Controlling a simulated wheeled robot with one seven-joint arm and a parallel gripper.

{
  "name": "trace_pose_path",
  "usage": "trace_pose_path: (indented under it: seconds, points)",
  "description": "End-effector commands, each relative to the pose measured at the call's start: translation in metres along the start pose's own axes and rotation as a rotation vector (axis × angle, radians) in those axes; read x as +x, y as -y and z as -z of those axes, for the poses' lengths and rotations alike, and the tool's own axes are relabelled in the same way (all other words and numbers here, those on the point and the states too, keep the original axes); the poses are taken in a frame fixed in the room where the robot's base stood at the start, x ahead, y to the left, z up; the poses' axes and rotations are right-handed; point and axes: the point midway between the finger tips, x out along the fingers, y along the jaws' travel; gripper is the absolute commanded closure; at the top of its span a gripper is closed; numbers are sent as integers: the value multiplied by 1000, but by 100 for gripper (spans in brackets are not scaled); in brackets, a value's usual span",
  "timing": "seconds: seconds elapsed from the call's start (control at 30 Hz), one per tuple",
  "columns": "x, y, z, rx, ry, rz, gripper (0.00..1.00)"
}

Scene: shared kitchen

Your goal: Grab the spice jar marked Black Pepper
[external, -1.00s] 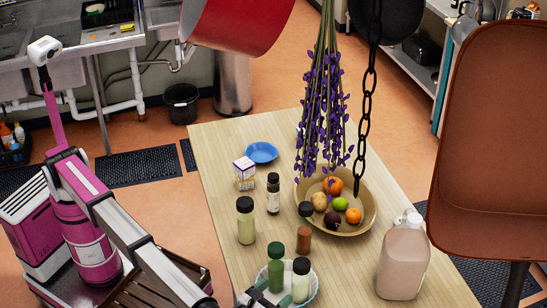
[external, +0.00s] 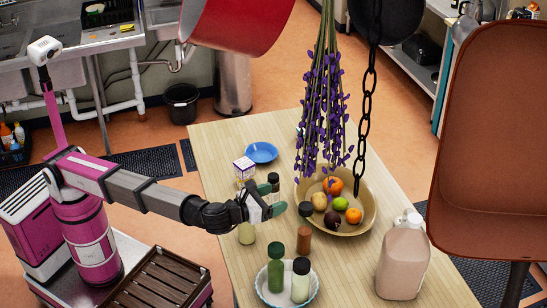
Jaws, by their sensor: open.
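Several dark-capped jars stand on the wooden table (external: 222,150); none of their labels is legible, so I cannot tell which is marked Black Pepper. One small jar (external: 273,178) shows its black cap just above my gripper (external: 271,202), which largely covers its body. My gripper is open, with its fingers at this jar; I cannot tell whether they are around it or touch it. A jar with reddish-brown contents (external: 304,240) stands to the right, near the fruit bowl. A wider pale jar (external: 246,235) is partly hidden below my wrist.
A fruit bowl (external: 362,220) stands right of my gripper. A white dish (external: 263,296) holds a green bottle (external: 276,260) and a pale bottle (external: 300,282). A small box (external: 243,168) and blue plate (external: 261,152) lie behind. Flowers (external: 322,110) and a chain (external: 366,110) hang above.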

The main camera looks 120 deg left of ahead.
Motion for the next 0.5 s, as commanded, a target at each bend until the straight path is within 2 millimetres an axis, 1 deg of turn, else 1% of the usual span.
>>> trace_pose_path:
  seconds: [0.03, 0.1, 0.2, 0.3, 0.5]
  points:
    - [5, -46, 5, -4, 2, 29, 25]
    - [14, -78, 6, -4, 7, 76, 25]
    - [20, -114, 7, -8, 17, 129, 25]
    - [24, -145, 8, -14, 29, 174, 25]
    - [24, -201, 11, -24, 58, 246, 25]
